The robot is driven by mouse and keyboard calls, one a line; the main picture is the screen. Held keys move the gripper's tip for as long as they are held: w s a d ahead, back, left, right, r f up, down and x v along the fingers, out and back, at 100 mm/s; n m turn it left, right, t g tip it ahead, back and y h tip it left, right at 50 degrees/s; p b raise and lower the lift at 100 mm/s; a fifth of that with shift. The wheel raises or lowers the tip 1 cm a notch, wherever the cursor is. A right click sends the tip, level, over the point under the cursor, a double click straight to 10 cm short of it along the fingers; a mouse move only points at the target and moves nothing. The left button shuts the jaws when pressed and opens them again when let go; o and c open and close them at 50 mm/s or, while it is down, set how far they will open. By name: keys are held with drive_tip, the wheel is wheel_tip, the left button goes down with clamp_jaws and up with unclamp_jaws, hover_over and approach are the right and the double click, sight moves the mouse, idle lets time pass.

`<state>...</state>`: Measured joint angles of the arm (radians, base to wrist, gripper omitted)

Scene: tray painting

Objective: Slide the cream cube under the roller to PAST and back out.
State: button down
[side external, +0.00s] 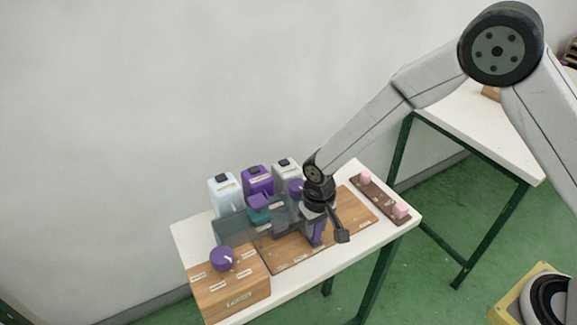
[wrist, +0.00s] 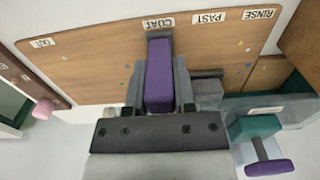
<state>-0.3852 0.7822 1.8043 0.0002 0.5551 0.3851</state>
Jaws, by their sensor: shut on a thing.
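My gripper (side external: 314,228) is shut on an upright purple block (wrist: 158,88), held over the wooden board (wrist: 90,75) in line with the COAT label (wrist: 160,22). The block also shows purple in the side view (side external: 317,233). No cream face shows on it, and I see no separate cream cube. The PAST label (wrist: 209,18) is just right of COAT in the wrist view. A grey block-like part (wrist: 208,94) stands right of the fingers. I cannot tell whether it belongs to the roller, or whether the held block touches the board.
A teal and purple piece (wrist: 258,130) stands by a grey tray at right in the wrist view.

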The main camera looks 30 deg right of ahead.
drive_tip(key=d, duration=1.4)
drive_tip(key=shift+d, duration=0.2)
drive_tip(key=shift+c, duration=2.2)
unclamp_jaws()
drive_tip(key=shift+r, duration=0.1)
wheel_tip(320, 180, up, 8)
drive_tip(key=shift+f, duration=0.2)
